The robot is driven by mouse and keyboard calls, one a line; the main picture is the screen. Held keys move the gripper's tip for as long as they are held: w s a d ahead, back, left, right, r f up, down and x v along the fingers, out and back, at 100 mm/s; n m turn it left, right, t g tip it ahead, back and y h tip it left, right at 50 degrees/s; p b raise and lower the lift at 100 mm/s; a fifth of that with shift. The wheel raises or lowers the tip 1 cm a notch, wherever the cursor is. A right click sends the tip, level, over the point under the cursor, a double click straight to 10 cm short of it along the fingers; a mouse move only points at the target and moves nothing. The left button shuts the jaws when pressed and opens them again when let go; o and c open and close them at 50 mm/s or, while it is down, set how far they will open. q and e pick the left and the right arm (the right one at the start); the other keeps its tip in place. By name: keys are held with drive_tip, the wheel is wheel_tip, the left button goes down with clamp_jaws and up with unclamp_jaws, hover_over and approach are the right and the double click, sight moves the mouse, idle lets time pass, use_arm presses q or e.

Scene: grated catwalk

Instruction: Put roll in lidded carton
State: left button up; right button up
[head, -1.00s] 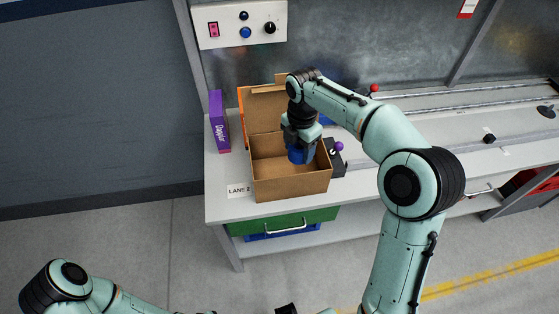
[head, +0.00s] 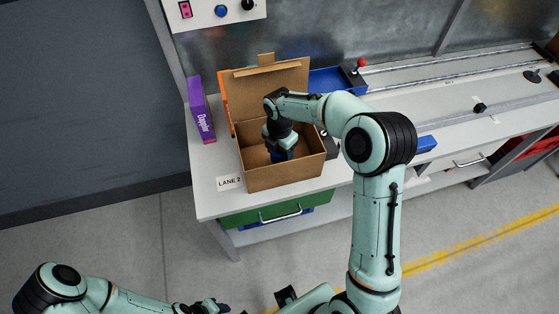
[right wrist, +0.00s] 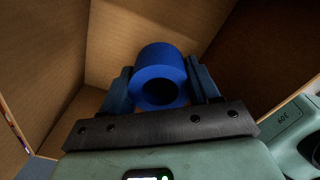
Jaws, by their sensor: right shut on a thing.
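The lidded carton (head: 288,176) is an open brown cardboard box on the grey bench, its lid (head: 285,85) standing up at the back. My right gripper (head: 280,152) reaches down inside the carton. It is shut on the blue roll (head: 277,158), which is mostly hidden in the head view. In the right wrist view the roll (right wrist: 160,72) sits between the two fingers, its hollow core visible, with cardboard walls around it. Whether the roll touches the carton floor I cannot tell. My left gripper (head: 208,306) is low at the bottom edge, away from the bench, its jaws unclear.
A purple box (head: 201,110) stands left of the carton, with an orange item (head: 226,100) behind the carton's left side. A blue tray (head: 333,80) and a red-knobbed lever (head: 361,64) are behind to the right. A LANE 2 label (head: 230,183) lies at the front left.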

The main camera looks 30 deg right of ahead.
sight(280, 161)
drive_tip(key=shift+f, duration=2.45)
drive_tip(key=shift+f, duration=0.1)
drive_tip(key=shift+f, duration=0.15)
drive_tip(key=o, duration=1.1)
wheel_tip(280, 161, up, 13)
drive_tip(key=shift+f+p, duration=0.2)
drive_tip(key=shift+p, duration=0.2)
